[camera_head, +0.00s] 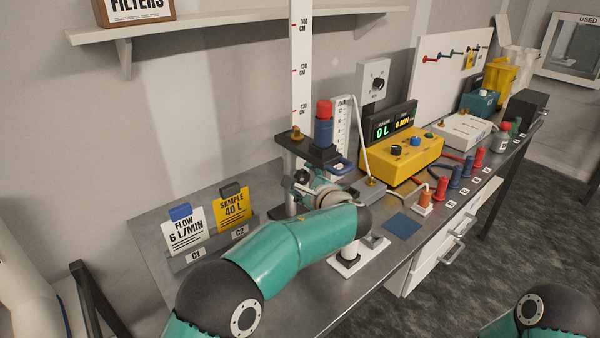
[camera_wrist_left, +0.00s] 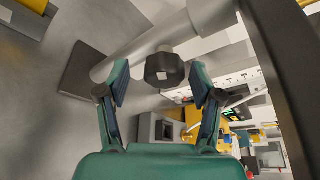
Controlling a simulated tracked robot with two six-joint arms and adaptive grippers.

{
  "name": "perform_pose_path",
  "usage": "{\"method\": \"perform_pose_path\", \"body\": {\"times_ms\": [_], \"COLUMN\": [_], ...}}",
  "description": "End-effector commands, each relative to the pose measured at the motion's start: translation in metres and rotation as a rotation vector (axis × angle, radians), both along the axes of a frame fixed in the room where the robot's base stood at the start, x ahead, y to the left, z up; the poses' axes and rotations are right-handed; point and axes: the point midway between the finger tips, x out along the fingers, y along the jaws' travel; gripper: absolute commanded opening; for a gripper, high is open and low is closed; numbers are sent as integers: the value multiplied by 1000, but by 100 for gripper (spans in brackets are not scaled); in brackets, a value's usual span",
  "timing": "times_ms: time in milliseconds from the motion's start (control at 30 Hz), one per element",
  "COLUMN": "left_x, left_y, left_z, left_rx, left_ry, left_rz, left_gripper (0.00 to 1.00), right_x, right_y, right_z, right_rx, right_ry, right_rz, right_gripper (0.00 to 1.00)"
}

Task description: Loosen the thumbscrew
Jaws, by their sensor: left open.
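The thumbscrew is a black faceted knob (camera_wrist_left: 165,70) on a pale shaft in the left wrist view. It sits between the two teal fingers of my left gripper (camera_wrist_left: 158,76), with a gap on each side. The gripper is open and does not touch it. In the head view my left gripper (camera_head: 312,188) is at the upright post (camera_head: 300,70), below a black carriage plate (camera_head: 308,149). A dark knob (camera_head: 302,176) shows there, partly covered by the gripper. My right gripper is out of view.
A red-capped blue bottle (camera_head: 324,128) stands on the carriage plate. A yellow pump box (camera_head: 400,152) and several coloured plugs are to the right. Cards for flow (camera_head: 184,232) and sample (camera_head: 233,208) stand at left. Bare bench lies near the blue pad (camera_head: 402,225).

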Motion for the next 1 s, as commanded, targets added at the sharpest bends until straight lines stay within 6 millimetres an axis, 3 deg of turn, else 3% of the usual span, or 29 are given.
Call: {"method": "perform_pose_path", "body": {"times_ms": [467,833,867,1000], "left_x": [6,6,6,5], "left_y": [4,8,-1,6], "left_z": [-3,-4,-4,-5], "left_rx": [0,0,-1,-4], "left_ry": [-1,-1,-2,-4], "left_rz": [-5,2,0,0], "left_gripper": [66,6,5,5], "right_x": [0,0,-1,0], "right_y": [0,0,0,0], "right_z": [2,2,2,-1], "right_rx": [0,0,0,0], "right_ry": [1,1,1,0], "right_rz": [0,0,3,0], "right_gripper": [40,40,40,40]}}
